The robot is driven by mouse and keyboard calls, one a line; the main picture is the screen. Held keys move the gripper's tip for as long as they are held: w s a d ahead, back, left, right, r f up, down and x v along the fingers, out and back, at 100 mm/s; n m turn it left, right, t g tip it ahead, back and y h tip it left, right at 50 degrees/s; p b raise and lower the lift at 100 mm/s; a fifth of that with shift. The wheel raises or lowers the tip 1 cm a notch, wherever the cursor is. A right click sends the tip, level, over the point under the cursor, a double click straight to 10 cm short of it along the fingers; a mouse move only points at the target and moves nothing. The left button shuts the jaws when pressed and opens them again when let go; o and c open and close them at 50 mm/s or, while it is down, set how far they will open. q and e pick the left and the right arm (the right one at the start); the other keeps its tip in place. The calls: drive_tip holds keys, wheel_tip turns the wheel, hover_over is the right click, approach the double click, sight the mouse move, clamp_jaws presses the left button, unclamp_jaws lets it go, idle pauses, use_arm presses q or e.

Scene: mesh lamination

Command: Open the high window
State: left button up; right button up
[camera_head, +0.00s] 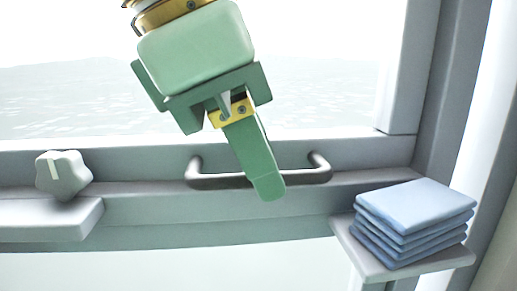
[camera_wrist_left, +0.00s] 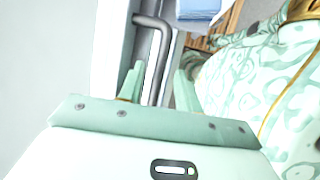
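The high window's frame (camera_head: 130,210) runs across the head view, with a dark grey bar handle (camera_head: 215,181) fixed to its lower rail. My green left gripper (camera_head: 265,186) comes down from above, and one finger crosses in front of the handle's middle. In the left wrist view, the left gripper (camera_wrist_left: 160,82) has its fingers spread apart. The handle (camera_wrist_left: 160,50) runs through the gap between them, with space showing on at least one side. The far finger is mostly hidden in the head view. My right gripper is in neither view.
A pale knob (camera_head: 63,174) stands on a ledge (camera_head: 50,217) at the left. A stack of folded blue cloths (camera_head: 415,215) lies on a small shelf (camera_head: 425,262) at the right. The dark window post (camera_head: 440,100) rises behind it. The glass shows water outside.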

use_arm(q)
drive_tip(key=shift+w+f, duration=0.15)
drive_tip(key=shift+f, duration=0.05)
clamp_jaws()
drive_tip(key=w+t+p, duration=0.1)
drive_tip(key=w+t, duration=0.2)
drive_tip(key=w, duration=0.9)
drive_tip(key=shift+w+a+r+m+t, duration=0.15)
drive_tip(key=shift+w+m+t, duration=0.1)
drive_tip(key=shift+m+t, duration=0.05)
unclamp_jaws()
drive_tip(key=v, duration=1.6)
drive_tip(key=shift+b, duration=0.4)
